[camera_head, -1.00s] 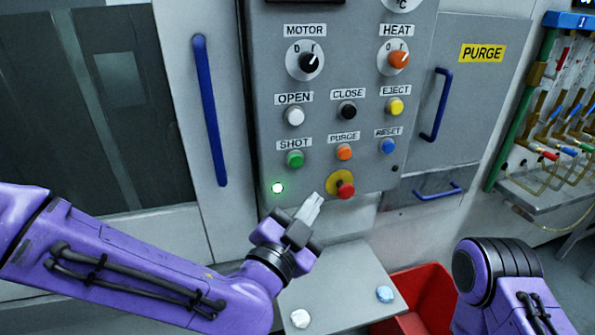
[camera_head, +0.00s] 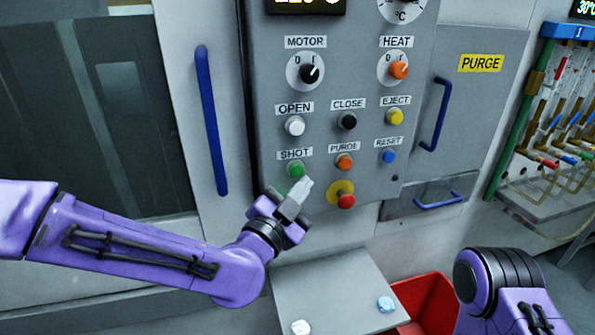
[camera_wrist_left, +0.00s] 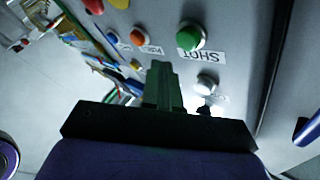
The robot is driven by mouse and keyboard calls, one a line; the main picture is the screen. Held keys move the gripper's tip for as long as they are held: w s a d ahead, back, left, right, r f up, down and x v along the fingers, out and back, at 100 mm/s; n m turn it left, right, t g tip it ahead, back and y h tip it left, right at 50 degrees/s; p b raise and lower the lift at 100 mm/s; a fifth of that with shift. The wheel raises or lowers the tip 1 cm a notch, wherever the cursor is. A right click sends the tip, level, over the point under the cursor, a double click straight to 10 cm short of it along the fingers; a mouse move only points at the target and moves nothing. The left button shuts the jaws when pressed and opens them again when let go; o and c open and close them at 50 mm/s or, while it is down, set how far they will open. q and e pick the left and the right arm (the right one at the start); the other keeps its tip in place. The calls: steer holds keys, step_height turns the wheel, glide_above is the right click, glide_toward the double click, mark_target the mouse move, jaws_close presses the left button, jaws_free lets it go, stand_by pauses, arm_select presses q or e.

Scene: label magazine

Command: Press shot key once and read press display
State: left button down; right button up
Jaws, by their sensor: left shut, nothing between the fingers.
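The green SHOT key (camera_head: 296,169) sits on the grey control panel (camera_head: 268,100), under its label. It also shows in the left wrist view (camera_wrist_left: 191,36), ahead of the fingers. My left gripper (camera_head: 307,185) is shut and empty. In the head view its fingertips are just below and right of the SHOT key; they do not cover it. I see no clear contact. The fingers also show in the left wrist view (camera_wrist_left: 160,68). The press display (camera_head: 306,5) is cut off by the top edge, so its digits are only partly visible. My right gripper is out of view.
The orange PURGE key (camera_head: 345,162) and a red mushroom button (camera_head: 346,200) on yellow are close to the fingers. The white OPEN key (camera_head: 295,126) is above SHOT. A grey shelf (camera_head: 335,290) and a red bin (camera_head: 430,300) are below.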

arm_select(q)
steer(key=shift+w+a, duration=0.3)
steer(key=shift+w, duration=0.6)
stand_by(1.4)
steer(key=shift+w+a, duration=0.1)
steer(key=shift+w, duration=0.25)
steer(key=shift+w+a, duration=0.15)
steer(key=shift+w, duration=0.3)
stand_by(0.5)
stand_by(0.3)
steer(key=shift+s+d, duration=0.25)
steer(key=shift+s, duration=0.6)
steer(key=s, duration=0.1)
steer(key=s+d, duration=0.1)
steer(key=s, duration=0.2)
steer(key=shift+s+d+b, duration=0.3)
steer(key=shift+s, duration=0.1)
